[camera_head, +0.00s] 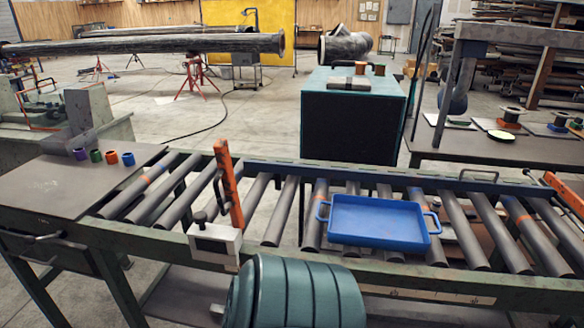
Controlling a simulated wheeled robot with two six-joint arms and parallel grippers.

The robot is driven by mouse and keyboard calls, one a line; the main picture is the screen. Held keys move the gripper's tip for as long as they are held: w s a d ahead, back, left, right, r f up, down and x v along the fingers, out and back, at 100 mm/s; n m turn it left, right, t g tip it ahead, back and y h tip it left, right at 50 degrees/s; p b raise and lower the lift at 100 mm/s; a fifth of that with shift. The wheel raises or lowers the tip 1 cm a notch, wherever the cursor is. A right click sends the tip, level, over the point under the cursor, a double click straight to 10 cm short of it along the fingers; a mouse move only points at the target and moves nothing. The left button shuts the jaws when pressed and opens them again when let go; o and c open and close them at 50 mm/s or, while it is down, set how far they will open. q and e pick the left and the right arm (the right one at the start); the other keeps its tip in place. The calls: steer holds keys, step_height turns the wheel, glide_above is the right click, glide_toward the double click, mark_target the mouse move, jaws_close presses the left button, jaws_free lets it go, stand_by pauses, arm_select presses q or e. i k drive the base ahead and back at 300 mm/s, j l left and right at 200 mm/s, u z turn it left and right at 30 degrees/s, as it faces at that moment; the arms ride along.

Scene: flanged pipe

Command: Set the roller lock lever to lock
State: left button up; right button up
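The roller conveyor (270,262) crosses the front of the view, with grey rollers, some banded orange. A pale box (214,246) is fixed to its near rail, with a small black-knobbed lever (200,219) at its upper left. This looks like the roller lock lever; any lock marking is too small to read. An orange upright bar (229,184) with a black handle stands just behind the box. Neither of my grippers is in view, and nothing touches the lever.
A blue tray (376,222) with two handles sits on the rollers, right of the box. A teal ribbed cylinder (300,292) is in front of the near rail. Several coloured rings stand on the left table (50,188). A dark teal cabinet (352,120) stands behind the conveyor.

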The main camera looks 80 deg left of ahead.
mark_target(29, 241)
steer(key=u, duration=4.25)
